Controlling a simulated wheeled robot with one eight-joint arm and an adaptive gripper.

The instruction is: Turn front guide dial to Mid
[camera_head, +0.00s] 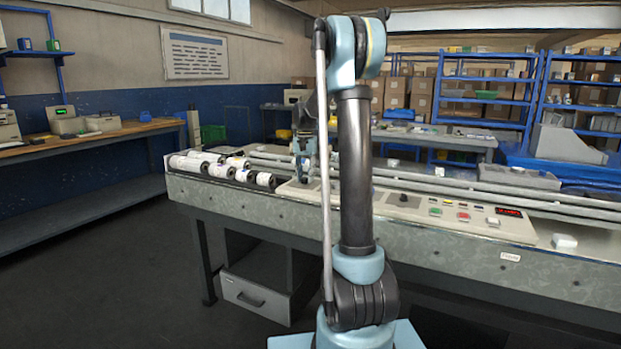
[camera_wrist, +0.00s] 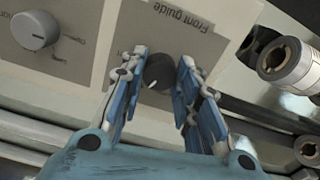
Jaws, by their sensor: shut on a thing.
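The front guide dial (camera_wrist: 159,72) is a small dark round knob with a short white mark on its lower edge. It sits on a grey label plate printed "Front guide" (camera_wrist: 187,17) in the wrist view. My gripper (camera_wrist: 161,76) has its two blue fingers on either side of the dial and is shut on it. The dial's position words are covered by the fingers or too small to read. In the head view my gripper (camera_head: 303,160) is down at the machine's panel, partly behind my arm, and the dial is hidden there.
A larger light grey knob (camera_wrist: 35,30) is left of the dial. A metal roller end (camera_wrist: 285,60) is to the right. In the head view, white rolls (camera_head: 215,168) lie on the machine's left end. The control panel (camera_head: 455,211) with coloured buttons is at the right.

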